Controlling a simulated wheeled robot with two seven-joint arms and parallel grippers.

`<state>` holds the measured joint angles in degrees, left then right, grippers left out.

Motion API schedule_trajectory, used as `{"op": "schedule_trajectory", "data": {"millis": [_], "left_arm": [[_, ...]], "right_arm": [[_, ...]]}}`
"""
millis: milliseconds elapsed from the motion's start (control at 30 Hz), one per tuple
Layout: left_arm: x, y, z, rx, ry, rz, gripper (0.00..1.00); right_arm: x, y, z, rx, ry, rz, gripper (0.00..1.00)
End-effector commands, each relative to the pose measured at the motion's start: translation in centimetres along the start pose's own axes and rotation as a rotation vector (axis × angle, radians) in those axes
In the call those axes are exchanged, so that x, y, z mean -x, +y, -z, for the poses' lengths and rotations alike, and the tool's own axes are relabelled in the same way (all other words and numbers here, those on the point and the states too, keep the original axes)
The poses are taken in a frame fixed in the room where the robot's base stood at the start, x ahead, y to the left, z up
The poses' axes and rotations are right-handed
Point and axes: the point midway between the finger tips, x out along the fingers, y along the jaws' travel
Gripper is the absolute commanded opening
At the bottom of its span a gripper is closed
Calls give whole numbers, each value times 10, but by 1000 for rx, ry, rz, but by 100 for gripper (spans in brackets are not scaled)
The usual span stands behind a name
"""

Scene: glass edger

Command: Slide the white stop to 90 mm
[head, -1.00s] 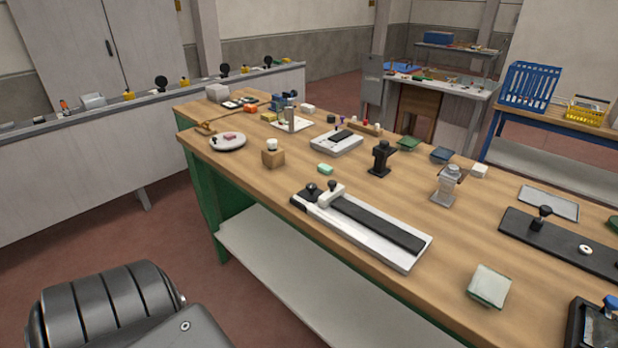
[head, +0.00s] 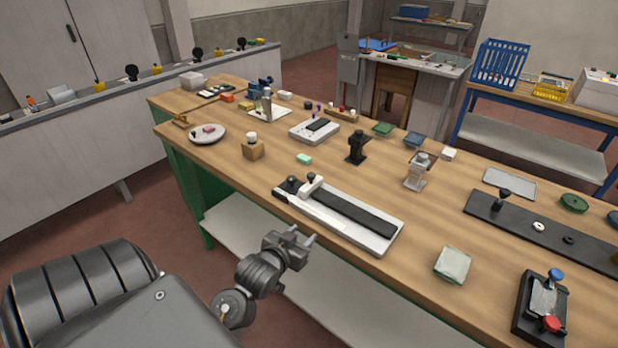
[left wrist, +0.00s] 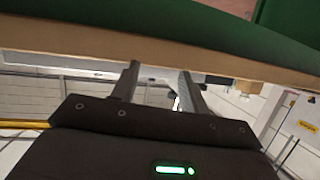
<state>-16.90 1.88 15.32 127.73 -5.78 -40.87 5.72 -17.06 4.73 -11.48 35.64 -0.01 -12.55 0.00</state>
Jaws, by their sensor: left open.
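The white stop (head: 309,187) sits near the left end of a white slide fixture (head: 377,241) with a black strip, on the wooden bench. Scale marks are too small to read. My left gripper (head: 309,236) is open and empty, in front of the bench's front edge and apart from the fixture. In the left wrist view its two fingers (left wrist: 158,80) are spread with nothing between them. My right gripper is not in view.
The wooden bench (head: 340,275) has clear top around the fixture. A green block (head: 304,159), a wooden block with a white knob (head: 253,150), a black post (head: 357,147) and a glass stack (head: 453,265) stand nearby. A grey shelf lies below.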

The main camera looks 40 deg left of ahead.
Motion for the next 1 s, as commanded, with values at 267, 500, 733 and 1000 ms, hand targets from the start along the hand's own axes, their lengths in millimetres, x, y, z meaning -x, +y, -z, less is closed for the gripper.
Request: {"op": "schedule_trajectory", "data": {"millis": [267,500,733,1000], "left_arm": [[-9,-43,71,60,294,77,45],[-10,-49,82,67,341,88,45],[-36,-52,93,67,339,87,45],[-83,-57,109,66,338,87,45]], "right_arm": [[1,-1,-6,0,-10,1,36],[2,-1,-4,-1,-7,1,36],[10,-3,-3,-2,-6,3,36],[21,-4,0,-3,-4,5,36]]}}
